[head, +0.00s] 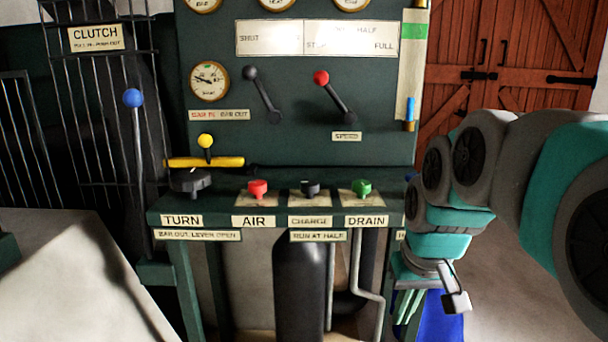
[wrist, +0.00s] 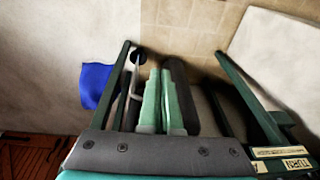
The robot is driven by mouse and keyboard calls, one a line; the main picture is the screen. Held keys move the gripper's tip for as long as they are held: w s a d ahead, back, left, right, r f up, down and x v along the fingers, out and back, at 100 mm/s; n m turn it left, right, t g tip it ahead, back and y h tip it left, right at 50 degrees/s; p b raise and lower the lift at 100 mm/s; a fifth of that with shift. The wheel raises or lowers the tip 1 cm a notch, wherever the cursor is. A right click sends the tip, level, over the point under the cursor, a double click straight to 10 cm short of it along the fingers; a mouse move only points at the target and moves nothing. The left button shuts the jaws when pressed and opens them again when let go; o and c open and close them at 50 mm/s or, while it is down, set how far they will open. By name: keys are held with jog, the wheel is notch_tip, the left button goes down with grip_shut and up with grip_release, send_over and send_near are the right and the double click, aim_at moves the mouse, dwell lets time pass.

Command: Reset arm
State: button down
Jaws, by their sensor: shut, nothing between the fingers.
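My teal and grey arm reaches in from the right of the head view. My gripper (head: 408,308) hangs low beside the right end of the console (head: 290,120), pointing downward. In the wrist view its two green fingers (wrist: 161,78) lie together with nothing between them. The gripper is apart from the console's knobs and levers. The finger ends are partly hard to make out against the console's leg in the head view.
The console has a red knob (head: 258,188), a black knob (head: 310,188), a green knob (head: 362,188) and a red-tipped lever (head: 322,78). A blue-tipped lever (head: 133,98) stands left. A blue cloth or mat (head: 442,318) lies near my gripper. Wooden doors (head: 505,70) stand behind.

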jog(key=s+f+g, duration=0.2)
jog(key=s+f, duration=0.4)
jog(key=s, duration=0.4)
jog(key=s+a+f+g, duration=0.1)
jog(key=s+f+g, duration=0.1)
jog(key=s+f, duration=0.4)
jog(key=s, duration=0.5)
jog(key=shift+f+h, duration=0.25)
jog(key=shift+h, duration=0.05)
jog(key=c, duration=1.5)
grip_release()
jog(key=shift+w, duration=0.1)
